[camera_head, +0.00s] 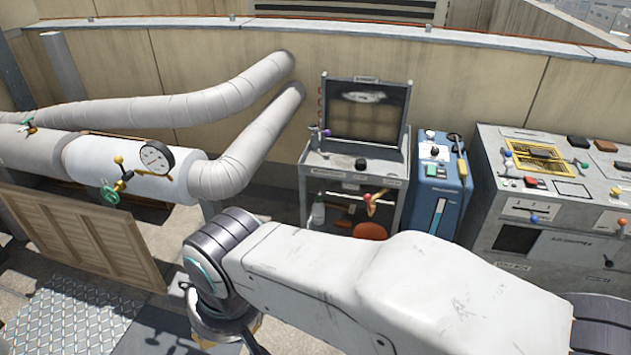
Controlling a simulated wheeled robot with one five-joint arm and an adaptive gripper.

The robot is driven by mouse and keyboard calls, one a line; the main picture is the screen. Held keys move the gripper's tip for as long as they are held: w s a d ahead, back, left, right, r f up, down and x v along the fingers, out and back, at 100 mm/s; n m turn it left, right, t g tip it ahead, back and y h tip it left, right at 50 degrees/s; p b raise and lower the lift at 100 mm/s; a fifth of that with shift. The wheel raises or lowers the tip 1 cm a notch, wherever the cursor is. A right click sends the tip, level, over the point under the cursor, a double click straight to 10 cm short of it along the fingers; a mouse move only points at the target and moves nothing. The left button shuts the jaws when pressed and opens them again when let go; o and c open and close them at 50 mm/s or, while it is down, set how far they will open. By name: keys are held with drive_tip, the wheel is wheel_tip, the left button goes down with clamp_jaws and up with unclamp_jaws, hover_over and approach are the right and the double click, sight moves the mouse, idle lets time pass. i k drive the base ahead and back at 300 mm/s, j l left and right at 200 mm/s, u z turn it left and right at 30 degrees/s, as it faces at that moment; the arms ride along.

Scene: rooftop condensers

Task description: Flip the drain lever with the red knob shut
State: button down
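A small red knob (368,197) shows low on the front of the grey cart (311,170) in the middle. It sits by a yellow fitting below the cart's top, and the lever's exact angle is too small to tell. My arm reaches across the lower picture from the right, and its wrist bends down in front of and below the cart, to the left of the knob. My gripper's fingers are not seen; they lie past the bottom edge. Nothing of mine touches the red knob in view.
A blue machine (437,190) stands right of the cart. A grey control cabinet (545,240) with several coloured knobs is at the far right.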

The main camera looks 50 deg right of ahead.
sight(367, 196)
drive_tip(key=z, duration=1.55)
